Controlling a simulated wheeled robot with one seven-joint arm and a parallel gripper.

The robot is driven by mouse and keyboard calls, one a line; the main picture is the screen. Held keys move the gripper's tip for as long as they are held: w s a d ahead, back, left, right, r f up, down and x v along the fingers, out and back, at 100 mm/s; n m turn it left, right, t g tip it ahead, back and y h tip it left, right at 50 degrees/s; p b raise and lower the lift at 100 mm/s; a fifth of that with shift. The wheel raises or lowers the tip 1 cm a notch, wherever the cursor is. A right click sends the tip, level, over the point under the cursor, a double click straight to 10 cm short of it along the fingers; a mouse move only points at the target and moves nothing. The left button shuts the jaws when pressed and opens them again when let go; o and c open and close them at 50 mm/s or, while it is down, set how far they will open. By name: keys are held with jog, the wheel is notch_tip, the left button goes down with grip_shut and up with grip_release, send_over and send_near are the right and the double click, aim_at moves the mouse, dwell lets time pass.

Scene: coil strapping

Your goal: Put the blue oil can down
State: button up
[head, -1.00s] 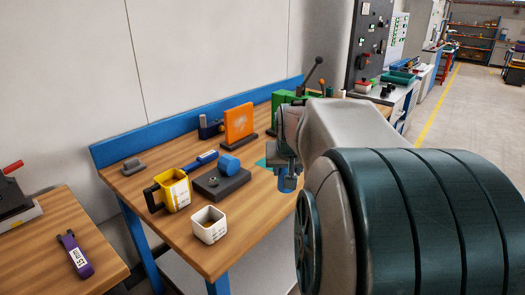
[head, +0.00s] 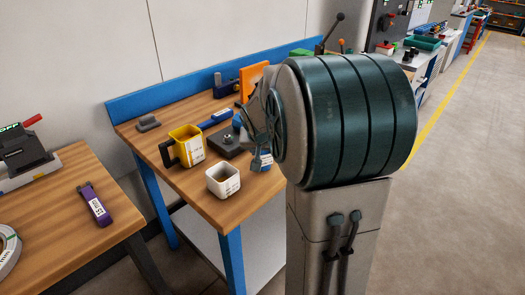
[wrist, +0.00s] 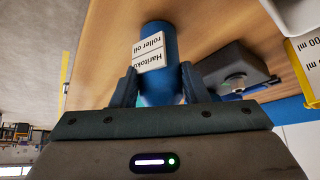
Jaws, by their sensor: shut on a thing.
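The blue oil can (head: 262,161) has a white label and hangs in my gripper over the front right edge of the wooden bench (head: 222,213). In the wrist view the can (wrist: 160,92) stands between the two dark fingers, and its label reads "Haritoku roller oil". My gripper (wrist: 158,84) is shut on it. In the head view my wrist hides much of the fingers. I cannot tell whether the can's base touches the bench top.
A white square cup (head: 222,180), a yellow jug (head: 187,147) and a dark block (head: 228,144) stand close left of the can. An orange panel (head: 253,78) is behind. A side table (head: 62,220) holds a purple tool (head: 95,205). Bare wood lies around the cup.

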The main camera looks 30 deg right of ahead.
jog(key=shift+f, duration=0.15)
jog(key=o, duration=1.1)
jog(key=shift+r, duration=0.2)
jog(key=shift+s+r, duration=0.1)
jog(key=shift+r, duration=0.1)
jog(key=v, duration=1.1)
jog(key=s+a+f+n+g+y, duration=0.1)
jog(key=s+a+f+n, duration=0.1)
jog(key=s, duration=0.4)
jog(key=s+a+f+n+g+y, duration=0.1)
jog(key=s+a+f+n, duration=0.1)
jog(key=s+a+f, duration=0.2)
jog(key=s+a+f+n+g+y+p, duration=0.1)
jog(key=s+a+f+n, duration=0.1)
jog(key=s+a, duration=0.5)
jog(key=shift+s+a+f+g, duration=0.15)
jog(key=shift+s+f+g, duration=0.25)
jog(key=shift+s+f, duration=0.1)
